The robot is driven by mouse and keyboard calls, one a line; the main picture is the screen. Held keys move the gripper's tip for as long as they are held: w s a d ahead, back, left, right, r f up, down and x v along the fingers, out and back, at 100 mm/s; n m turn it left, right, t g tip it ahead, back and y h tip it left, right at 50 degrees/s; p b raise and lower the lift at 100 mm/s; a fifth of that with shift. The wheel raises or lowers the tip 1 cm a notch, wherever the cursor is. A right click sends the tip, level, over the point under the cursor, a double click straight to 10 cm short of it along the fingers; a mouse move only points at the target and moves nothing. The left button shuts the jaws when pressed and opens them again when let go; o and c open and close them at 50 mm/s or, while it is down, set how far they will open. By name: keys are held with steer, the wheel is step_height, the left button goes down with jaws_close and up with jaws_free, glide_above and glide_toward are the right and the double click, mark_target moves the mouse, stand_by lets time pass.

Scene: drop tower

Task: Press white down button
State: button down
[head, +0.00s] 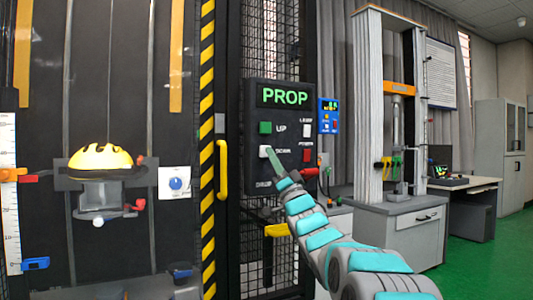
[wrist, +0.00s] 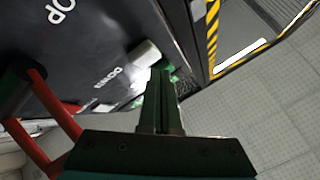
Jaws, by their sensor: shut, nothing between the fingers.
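The white button (head: 264,150) is on the dark control panel (head: 251,101), below the green UP button (head: 265,127). In the wrist view a pale cylindrical button (wrist: 145,55) stands out beside the lettering DOWN. My gripper (head: 271,154) reaches up to the panel from the lower right, its tip at the white button. In the wrist view my gripper (wrist: 160,72) is shut and empty, its fingertips close beside the pale button. I cannot tell whether they touch it.
A red button (head: 308,155) and red knob (head: 309,172) are on the panel's right. A yellow handle (head: 222,170) and striped post (head: 208,120) stand to the left. A yellow helmet (head: 100,158) sits in the drop tower. Green floor (head: 490,252) is open at right.

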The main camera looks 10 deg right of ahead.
steer(key=shift+w, duration=0.15)
stand_by(0.8)
steer(key=shift+w+a+p, duration=0.15)
steer(key=shift+w+p, duration=0.1)
steer(key=shift+p, duration=0.2)
steer(key=shift+w+a+p, duration=0.15)
steer(key=shift+w+p, duration=0.15)
steer(key=shift+w, duration=0.2)
stand_by(0.6)
steer(key=shift+s, duration=0.1)
steer(key=shift+s+d, duration=0.25)
steer(key=shift+s, duration=0.5)
steer(key=shift+s, duration=0.15)
steer(key=s, duration=0.1)
steer(key=s+d, duration=0.1)
steer(key=s, duration=0.2)
steer(key=shift+s+d+b, duration=0.3)
stand_by(0.6)
